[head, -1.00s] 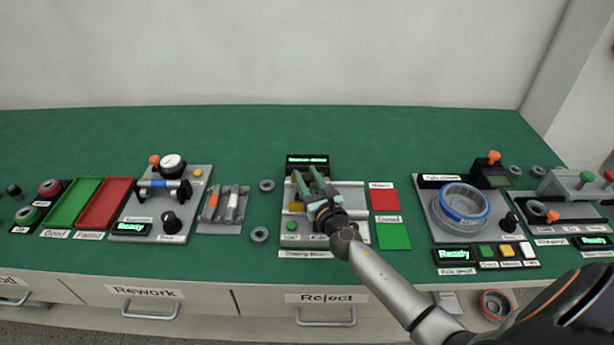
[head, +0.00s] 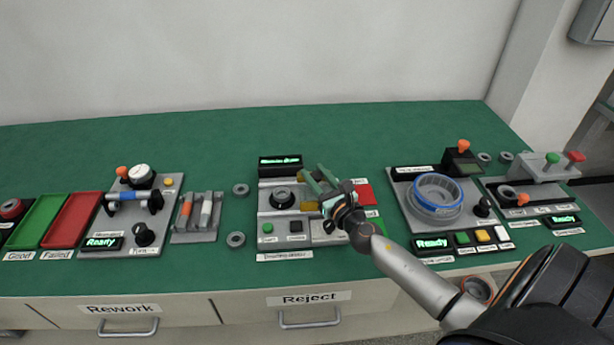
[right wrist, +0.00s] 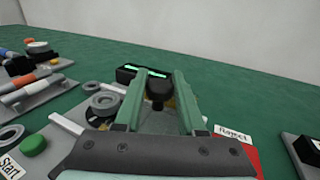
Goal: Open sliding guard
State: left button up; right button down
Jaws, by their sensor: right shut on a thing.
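The grey machine station (head: 268,215) stands mid-bench under a lit display, with a round grey part (head: 283,197) uncovered on its left side. The sliding guard (head: 309,206) shows as a small yellowish piece at the right of the station. Most of it is hidden by my right gripper (head: 322,182). The right gripper's green fingers are shut on the guard's black handle (right wrist: 160,88), seen between them in the right wrist view. The round part (right wrist: 103,103) lies left of the fingers there. My left gripper is not in view.
Start (head: 267,228) and a dark button sit at the station's front. Red and green pads lie just right of the station, partly behind my gripper. A fixture with a blue ring (head: 437,190) stands farther right. Loose grey rings (head: 236,239) lie to the left.

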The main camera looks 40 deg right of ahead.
jog(key=c, duration=0.5)
grip_release()
jog(key=shift+a, duration=0.1)
jog(key=s, duration=0.3)
jog(key=s+a+b, duration=0.1)
jog(key=s, duration=0.3)
jog(key=s+b, duration=0.1)
jog(key=s, duration=0.3)
jog(key=shift+s+a+f, duration=0.15)
jog(key=shift+s+a, duration=0.1)
jog(key=shift+a, duration=0.15)
jog(key=shift+s, duration=0.4)
